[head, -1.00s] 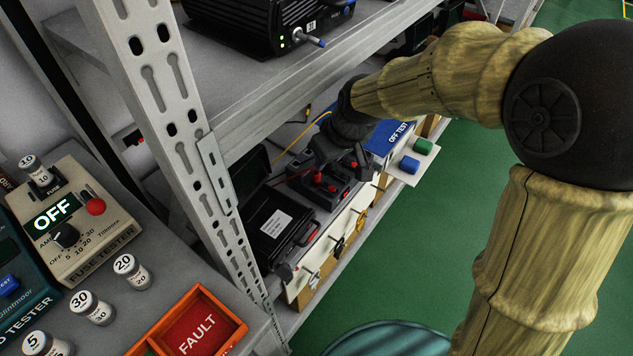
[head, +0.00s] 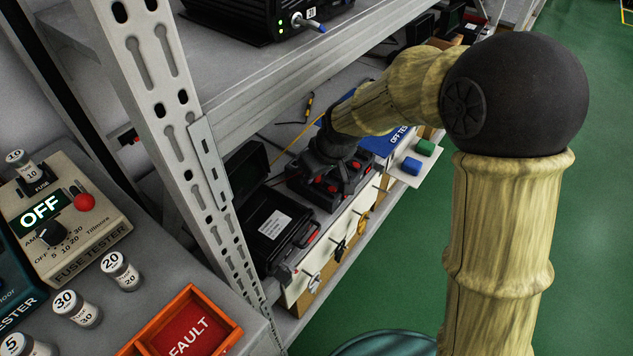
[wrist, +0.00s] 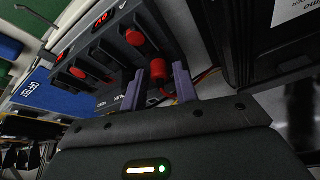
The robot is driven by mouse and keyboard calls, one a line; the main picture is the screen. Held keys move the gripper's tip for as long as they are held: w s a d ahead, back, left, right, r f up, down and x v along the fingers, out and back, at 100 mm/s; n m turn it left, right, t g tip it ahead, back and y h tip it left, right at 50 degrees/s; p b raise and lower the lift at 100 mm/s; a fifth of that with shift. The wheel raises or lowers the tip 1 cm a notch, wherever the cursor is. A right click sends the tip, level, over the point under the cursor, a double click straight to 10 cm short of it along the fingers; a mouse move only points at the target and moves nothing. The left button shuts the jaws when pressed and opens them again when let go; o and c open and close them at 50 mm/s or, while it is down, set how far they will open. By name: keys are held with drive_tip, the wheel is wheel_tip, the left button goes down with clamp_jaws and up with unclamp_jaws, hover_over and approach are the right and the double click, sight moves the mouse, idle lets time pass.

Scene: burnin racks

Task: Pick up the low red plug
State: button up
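The low red plug (wrist: 157,95) is a small red cylinder with a red lead, at the near end of a dark unit in the wrist view. My gripper (wrist: 159,82) is open, with its two purple-grey fingers on either side of the plug and gaps visible between them. I cannot tell whether either finger touches it. The dark unit (wrist: 115,50) has a lit red display and round red knobs on top. In the head view my gripper (head: 343,180) is low over this unit on the lower shelf and hides much of it.
A black case with a white label (head: 270,232) stands just left of the unit. The upper shelf edge (head: 290,85) and the grey perforated post (head: 190,150) are close to my arm.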

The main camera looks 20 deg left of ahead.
drive_tip(key=shift+w+a+f, duration=0.15)
drive_tip(key=shift+a+f, duration=0.05)
drive_tip(key=shift+f, duration=0.5)
drive_tip(key=c, duration=0.6)
drive_tip(key=shift+r, duration=0.15)
drive_tip(key=shift+r, duration=0.3)
wheel_tip(320, 180, up, 3)
drive_tip(key=shift+r+p, duration=0.2)
drive_tip(key=shift+p, duration=0.7)
drive_tip(key=s+d, duration=0.3)
drive_tip(key=s, duration=0.2)
drive_tip(key=s+d+p, duration=0.1)
drive_tip(key=s+d, duration=0.2)
drive_tip(key=s, duration=0.2)
drive_tip(key=s+d, duration=0.4)
drive_tip(key=s, duration=0.1)
drive_tip(key=shift+f+p, duration=0.35)
drive_tip(key=shift+p, duration=0.05)
